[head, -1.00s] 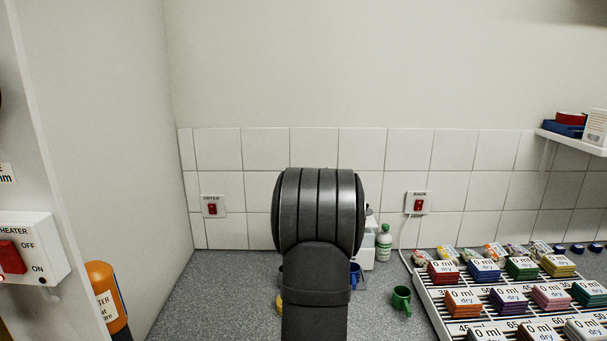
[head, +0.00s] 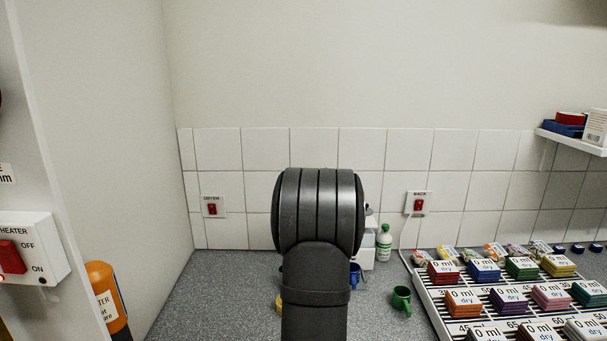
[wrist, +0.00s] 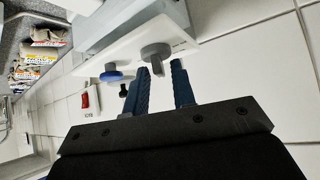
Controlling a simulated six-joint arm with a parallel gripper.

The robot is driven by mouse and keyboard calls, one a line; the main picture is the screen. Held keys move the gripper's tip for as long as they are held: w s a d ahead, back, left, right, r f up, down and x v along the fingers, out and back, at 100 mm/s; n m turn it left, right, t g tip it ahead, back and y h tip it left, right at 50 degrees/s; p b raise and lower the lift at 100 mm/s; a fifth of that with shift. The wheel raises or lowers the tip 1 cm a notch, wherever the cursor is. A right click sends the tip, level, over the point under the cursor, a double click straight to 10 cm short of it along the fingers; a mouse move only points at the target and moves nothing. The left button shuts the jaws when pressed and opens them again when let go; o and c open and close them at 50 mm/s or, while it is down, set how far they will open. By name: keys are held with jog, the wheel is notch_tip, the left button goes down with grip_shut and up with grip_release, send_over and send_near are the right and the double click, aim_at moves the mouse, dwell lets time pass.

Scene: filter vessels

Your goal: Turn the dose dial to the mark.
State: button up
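In the wrist view a white panel (wrist: 120,50) carries a grey knob (wrist: 155,51) with a bar-shaped grip, a blue round knob (wrist: 111,76) and a small black knob (wrist: 123,91). Which one is the dose dial is not labelled in view, and I see no mark. My gripper (wrist: 162,68) is open, its two dark blue fingers apart. The grey knob's bar lies near and between the fingertips; contact cannot be told. In the head view my arm hides the gripper and most of the white unit (head: 367,258) behind it.
A white-and-green bottle (head: 384,243) and a green cup (head: 401,299) stand right of my arm. A rack (head: 428,306) of labelled coloured blocks fills the right. Red wall switches (head: 212,209) (head: 418,205) are on the tiles. The counter at left is mostly clear.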

jog(key=shift+r, duration=3.05)
notch_tip(320, 180, down, 6)
jog(key=shift+f, duration=0.1)
jog(key=shift+n, duration=0.3)
jog(key=shift+y, duration=0.4)
